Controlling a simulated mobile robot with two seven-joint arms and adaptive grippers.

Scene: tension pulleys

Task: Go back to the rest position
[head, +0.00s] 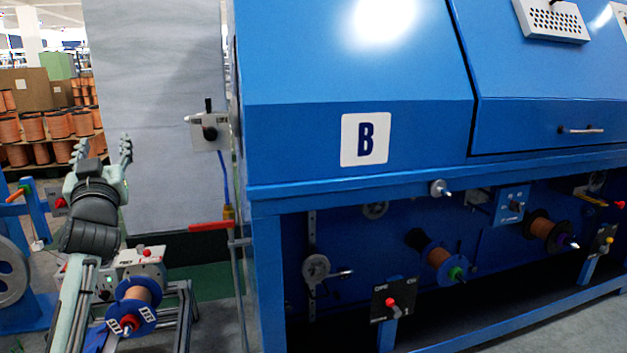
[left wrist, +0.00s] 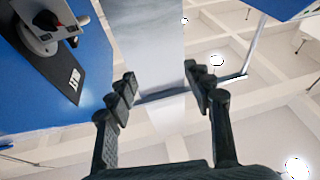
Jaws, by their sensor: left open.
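My left gripper (head: 103,150) is raised at the left of the head view, with its fingers pointing up. It is open and empty. In the left wrist view its two dark fingers (left wrist: 162,90) stand well apart with nothing between them. Beyond them are a pale grey panel and the ceiling. The left arm comes up from the bottom left of the head view, in front of the grey panel and apart from the blue machine (head: 350,190). My right gripper is in neither view.
The blue machine marked B fills the right side. Under it sit spools (head: 438,258), levers and a control box with a red knob (head: 391,302). A small switch box (head: 209,131) is beside the panel (head: 160,120). A blue-flanged spool (head: 135,300) stands low near my left arm.

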